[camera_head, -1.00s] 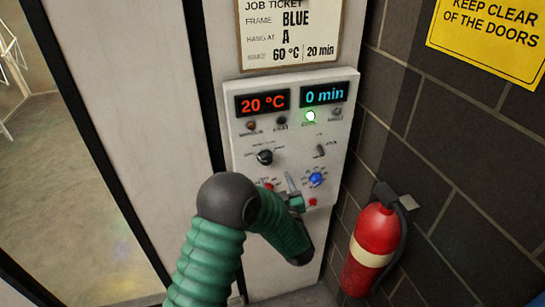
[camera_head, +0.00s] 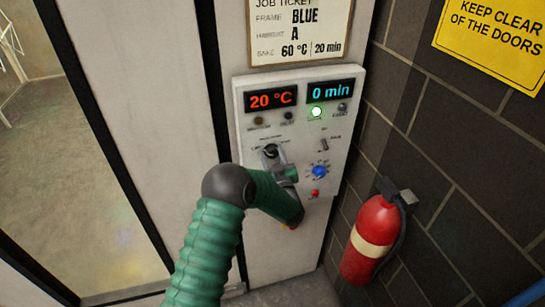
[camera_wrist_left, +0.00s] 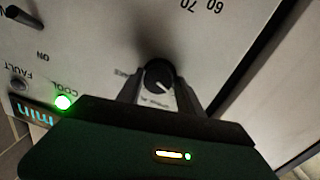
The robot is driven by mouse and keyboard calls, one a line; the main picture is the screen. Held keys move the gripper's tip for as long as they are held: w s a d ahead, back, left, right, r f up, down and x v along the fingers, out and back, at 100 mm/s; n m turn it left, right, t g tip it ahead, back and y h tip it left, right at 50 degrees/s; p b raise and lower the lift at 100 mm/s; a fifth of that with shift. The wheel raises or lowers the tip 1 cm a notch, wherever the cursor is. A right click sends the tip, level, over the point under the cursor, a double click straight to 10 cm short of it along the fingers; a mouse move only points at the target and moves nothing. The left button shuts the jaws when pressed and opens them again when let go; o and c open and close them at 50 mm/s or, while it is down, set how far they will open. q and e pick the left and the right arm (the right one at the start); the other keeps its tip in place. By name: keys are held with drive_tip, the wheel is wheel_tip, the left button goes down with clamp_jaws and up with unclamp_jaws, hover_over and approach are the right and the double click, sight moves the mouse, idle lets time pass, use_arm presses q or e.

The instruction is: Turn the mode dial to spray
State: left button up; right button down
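The mode dial (camera_head: 270,151) is a small black knob on the left side of the pale control panel, below the red temperature display. In the left wrist view the dial (camera_wrist_left: 158,75) has a white pointer mark and sits between my two fingers. My left gripper (camera_head: 276,158) is at the dial with its fingers on either side of it. The left wrist view shows the gripper (camera_wrist_left: 160,82) open around the knob, with narrow gaps at its sides. The gripper partly hides the dial and its labels in the head view. My right gripper is not in view.
The panel (camera_head: 340,137) also carries a blue knob (camera_head: 320,171), a small red button (camera_head: 315,193), a toggle switch (camera_head: 324,145) and a lit green lamp (camera_head: 317,112). A job ticket (camera_head: 300,30) hangs above. A red extinguisher (camera_head: 372,240) is at right.

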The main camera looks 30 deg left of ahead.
use_arm(q)
drive_tip(key=shift+a+f, duration=0.1)
drive_tip(key=shift+a, duration=0.1)
drive_tip(key=shift+c, duration=2.3)
drive_tip(key=shift+w+d, duration=0.1)
drive_tip(key=shift+d, duration=0.4)
clamp_jaws()
drive_tip(key=shift+a+f, duration=0.1)
drive_tip(key=shift+a, duration=0.1)
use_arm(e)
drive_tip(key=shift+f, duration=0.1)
